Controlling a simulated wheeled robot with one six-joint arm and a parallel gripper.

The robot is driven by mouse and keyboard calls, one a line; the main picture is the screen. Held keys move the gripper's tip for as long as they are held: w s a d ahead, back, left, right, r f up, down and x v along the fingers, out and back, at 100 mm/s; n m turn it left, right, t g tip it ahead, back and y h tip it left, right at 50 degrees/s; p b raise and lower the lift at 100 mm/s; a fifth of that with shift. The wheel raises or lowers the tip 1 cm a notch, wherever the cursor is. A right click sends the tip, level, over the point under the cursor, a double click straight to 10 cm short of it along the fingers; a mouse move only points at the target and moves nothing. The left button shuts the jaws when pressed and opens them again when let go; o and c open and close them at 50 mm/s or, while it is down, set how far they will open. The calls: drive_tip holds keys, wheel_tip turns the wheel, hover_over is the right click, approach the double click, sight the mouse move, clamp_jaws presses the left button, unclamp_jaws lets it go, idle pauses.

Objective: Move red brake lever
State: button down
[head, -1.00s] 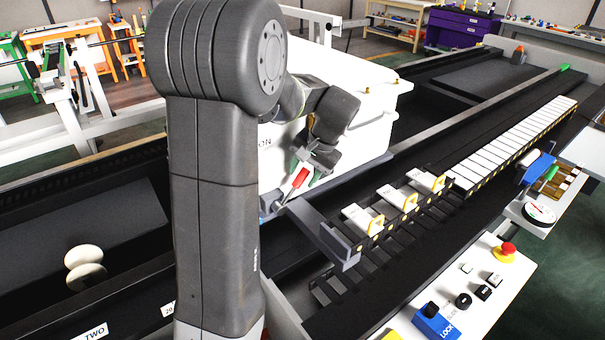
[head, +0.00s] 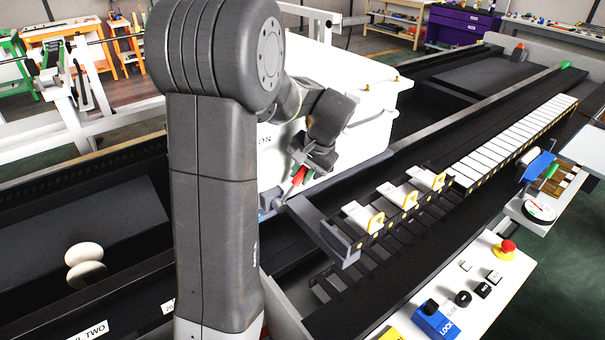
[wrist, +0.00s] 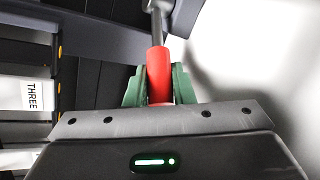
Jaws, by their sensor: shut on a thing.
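The red brake lever (head: 299,176) shows near the middle of the head view, beside the white box (head: 345,120). Its red handle (wrist: 159,74) sits between the green fingers of my gripper (wrist: 160,88) in the wrist view. My gripper (head: 301,167) is shut on the red handle. The lever's grey shaft (wrist: 157,28) runs from the handle to a grey pivot at the top of the wrist view. In the head view the lever stands tilted, with its lower end at the grey bracket (head: 318,228). My arm hides part of the area to the left.
A control panel with a red button (head: 503,250) and a blue lock (head: 434,322) is at the front right.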

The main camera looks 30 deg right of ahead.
drive_tip(key=a+h+b, duration=0.1)
drive_tip(key=a+r+h+b, duration=0.1)
drive_tip(key=b, duration=0.1)
drive_tip(key=shift+a+n+h, duration=0.15)
drive_tip(key=shift+n+h, duration=0.15)
drive_tip(key=shift+h, duration=0.1)
drive_tip(key=a+h+b, duration=0.1)
drive_tip(key=b, duration=0.1)
drive_tip(key=a+r+h+b, duration=0.1)
drive_tip(key=b, duration=0.2)
drive_tip(key=shift+s+a+t+h, duration=0.15)
drive_tip(key=shift+a+t+h, duration=0.15)
drive_tip(key=shift+h, duration=0.1)
drive_tip(key=a+h+b, duration=0.1)
drive_tip(key=b, duration=0.4)
drive_tip(key=a+n+h+b, duration=0.1)
drive_tip(key=a+h+b, duration=0.1)
drive_tip(key=b, duration=0.3)
drive_tip(key=shift+s+a+t+h, duration=0.15)
drive_tip(key=shift+s+t+h, duration=0.05)
drive_tip(key=shift+t+h, duration=0.1)
drive_tip(key=a+h+b, duration=0.1)
drive_tip(key=b, duration=0.2)
drive_tip(key=shift+r, duration=0.15)
drive_tip(key=shift+a+r+b, duration=0.1)
drive_tip(key=shift+b, duration=0.25)
drive_tip(key=shift+s, duration=0.1)
drive_tip(key=c, duration=1.2)
unclamp_jaws()
drive_tip(key=shift+c, duration=0.2)
